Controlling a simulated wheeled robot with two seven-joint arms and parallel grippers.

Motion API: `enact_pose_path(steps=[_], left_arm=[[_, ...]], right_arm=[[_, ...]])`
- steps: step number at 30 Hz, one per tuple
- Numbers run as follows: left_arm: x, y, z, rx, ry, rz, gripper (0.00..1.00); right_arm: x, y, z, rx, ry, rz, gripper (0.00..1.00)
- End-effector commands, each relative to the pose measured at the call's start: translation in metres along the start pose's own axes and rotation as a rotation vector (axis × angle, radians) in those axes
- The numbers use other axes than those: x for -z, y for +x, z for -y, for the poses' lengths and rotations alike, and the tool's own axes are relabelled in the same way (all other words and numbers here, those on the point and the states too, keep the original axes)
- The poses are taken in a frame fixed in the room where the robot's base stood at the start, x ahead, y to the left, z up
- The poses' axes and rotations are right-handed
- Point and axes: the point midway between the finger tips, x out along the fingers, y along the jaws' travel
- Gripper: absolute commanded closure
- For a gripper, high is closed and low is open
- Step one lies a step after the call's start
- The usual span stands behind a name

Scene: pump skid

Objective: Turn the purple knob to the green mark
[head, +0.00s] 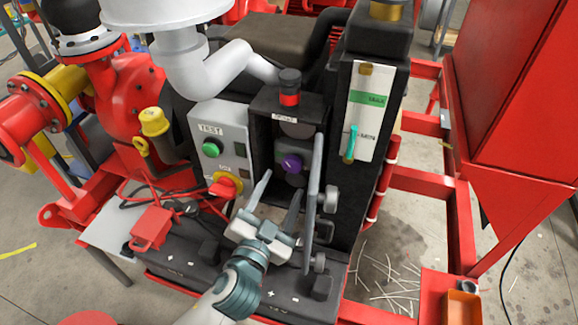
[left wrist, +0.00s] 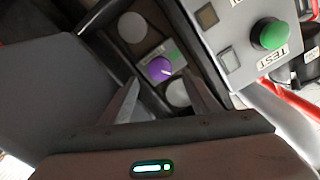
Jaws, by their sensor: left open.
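The purple knob (head: 292,163) sits inside a dark open-fronted box below a red-and-black button. It also shows in the left wrist view (left wrist: 159,68), with a white pointer line toward the lower right. A green mark (left wrist: 173,54) lies on the plate just beside the knob, to its upper right in that view. My left gripper (head: 277,198) is open and empty in front of the box. Its fingers (left wrist: 160,88) point at the knob and stand apart on either side of it, not visibly touching it. My right gripper is not in view.
The box's grey door (head: 314,205) stands open close to the right of my left gripper. A grey TEST panel with a green button (head: 212,148) and a red-yellow switch (head: 226,184) is on the left. A teal-handled lever (head: 350,145) is farther right.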

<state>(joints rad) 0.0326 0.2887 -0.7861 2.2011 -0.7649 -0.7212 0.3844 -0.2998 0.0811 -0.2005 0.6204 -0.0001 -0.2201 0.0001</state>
Motion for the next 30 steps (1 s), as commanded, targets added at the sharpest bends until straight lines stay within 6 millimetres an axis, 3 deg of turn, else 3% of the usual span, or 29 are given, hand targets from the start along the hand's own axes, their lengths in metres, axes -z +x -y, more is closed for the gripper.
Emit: enact_pose_path(steps=[3, 10, 25, 30], left_arm=[[0.003, 0.023, 0.002, 0.0, 0.002, -0.002, 0.44], [0.002, 0.052, 0.001, 0.0, 0.002, -0.001, 0.44], [0.0, 0.063, 0.0, 0.0, 0.0, -0.001, 0.44], [0.0, 0.063, 0.0, 0.0, 0.0, -0.001, 0.85]], right_arm=[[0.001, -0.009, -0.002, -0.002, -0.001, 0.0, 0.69], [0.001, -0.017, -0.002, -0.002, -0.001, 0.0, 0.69], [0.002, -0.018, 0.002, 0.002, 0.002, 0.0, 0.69], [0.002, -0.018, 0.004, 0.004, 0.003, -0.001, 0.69]])
